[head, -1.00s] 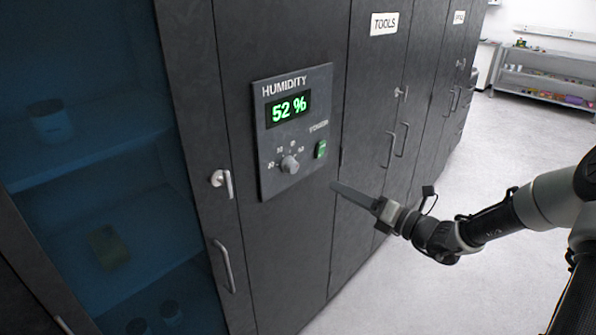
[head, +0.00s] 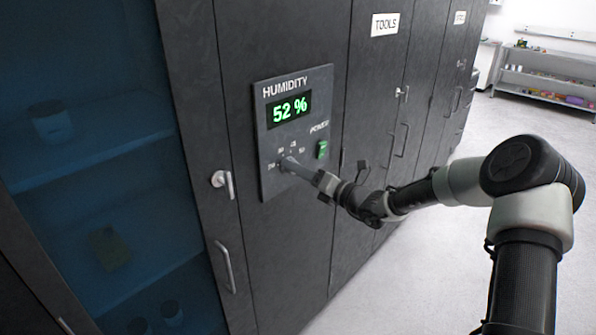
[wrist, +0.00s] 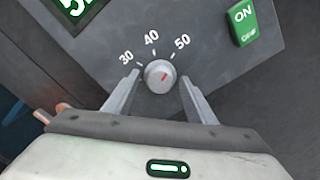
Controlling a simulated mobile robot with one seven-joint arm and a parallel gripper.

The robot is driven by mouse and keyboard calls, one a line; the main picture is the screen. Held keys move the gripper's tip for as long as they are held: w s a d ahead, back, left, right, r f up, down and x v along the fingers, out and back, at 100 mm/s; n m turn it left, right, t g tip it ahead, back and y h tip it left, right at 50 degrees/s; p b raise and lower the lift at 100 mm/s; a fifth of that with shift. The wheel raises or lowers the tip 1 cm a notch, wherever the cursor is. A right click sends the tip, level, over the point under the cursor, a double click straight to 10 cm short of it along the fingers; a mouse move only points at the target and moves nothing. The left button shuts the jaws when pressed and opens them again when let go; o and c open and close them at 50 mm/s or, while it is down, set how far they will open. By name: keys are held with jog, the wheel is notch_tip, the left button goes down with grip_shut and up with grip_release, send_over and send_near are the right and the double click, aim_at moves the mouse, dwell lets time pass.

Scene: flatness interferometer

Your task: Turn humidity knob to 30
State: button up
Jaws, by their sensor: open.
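In the head view my gripper (head: 291,163) reaches the lower part of the humidity panel (head: 318,95) and covers most of the knob. The green display (head: 289,108) reads 52 %.
A green power switch (head: 321,149) marked ON sits right of the knob. A cabinet door handle and latch (head: 222,183) stand left of the panel. A glass-fronted cabinet (head: 90,90) is farther left. Open floor (head: 450,260) lies to the right.

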jog(key=c, duration=0.8)
jog(key=shift+f+n+b, duration=0.1)
jog(key=shift+n+b, duration=0.25)
jog(key=shift+n, duration=0.05)
jog(key=n+b, duration=1.6)
jog(key=b, duration=0.4)
jog(key=shift+w+d+n, duration=0.1)
jog(key=shift+n, duration=0.3)
jog(key=shift+b, duration=0.5)
